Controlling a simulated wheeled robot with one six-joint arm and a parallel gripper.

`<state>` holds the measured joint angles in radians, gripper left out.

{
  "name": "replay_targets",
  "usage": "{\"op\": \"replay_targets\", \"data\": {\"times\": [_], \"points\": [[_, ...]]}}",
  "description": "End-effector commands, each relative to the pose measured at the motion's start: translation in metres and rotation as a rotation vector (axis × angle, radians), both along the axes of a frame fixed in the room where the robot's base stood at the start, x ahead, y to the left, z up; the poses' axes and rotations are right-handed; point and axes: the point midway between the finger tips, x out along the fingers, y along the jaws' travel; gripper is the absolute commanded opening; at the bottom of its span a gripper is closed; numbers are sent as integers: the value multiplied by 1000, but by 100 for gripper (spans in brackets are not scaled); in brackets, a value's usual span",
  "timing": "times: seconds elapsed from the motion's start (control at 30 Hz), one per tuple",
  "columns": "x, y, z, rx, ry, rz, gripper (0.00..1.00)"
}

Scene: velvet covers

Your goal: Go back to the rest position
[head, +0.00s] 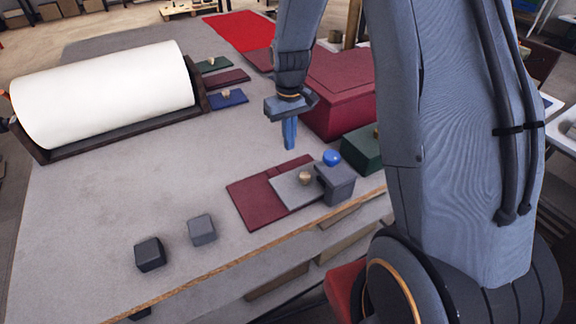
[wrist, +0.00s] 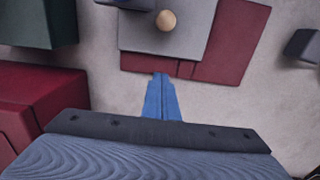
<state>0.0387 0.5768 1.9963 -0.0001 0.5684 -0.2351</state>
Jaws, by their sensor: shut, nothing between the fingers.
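My gripper (head: 290,134) hangs from my arm above the grey table (head: 110,215), fingers pointing down. In the wrist view its blue fingers (wrist: 161,98) are together with nothing between them. In the head view it is just behind a dark red flat cover (head: 247,203). A grey plate with a wooden knob (head: 305,178) lies on that cover. The grey plate also shows in the wrist view (wrist: 140,35), beyond the fingertips.
A grey box (head: 336,184) with a blue ball (head: 331,158) stands beside the plate. Dark red (head: 345,95) and green (head: 362,153) boxes stand to the right. Two small cubes, black (head: 150,254) and grey (head: 202,230), sit near the front edge. A white roll (head: 105,95) lies at left.

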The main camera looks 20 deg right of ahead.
Motion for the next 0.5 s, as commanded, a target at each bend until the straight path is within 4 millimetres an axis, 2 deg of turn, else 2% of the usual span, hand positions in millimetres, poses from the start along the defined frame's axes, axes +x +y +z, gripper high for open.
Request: {"op": "replay_targets", "data": {"times": [0.37, 0.5], "points": [[0, 0, 0, 0, 0, 0, 0], [-7, 2, 0, 0, -10, -12, 0]]}}
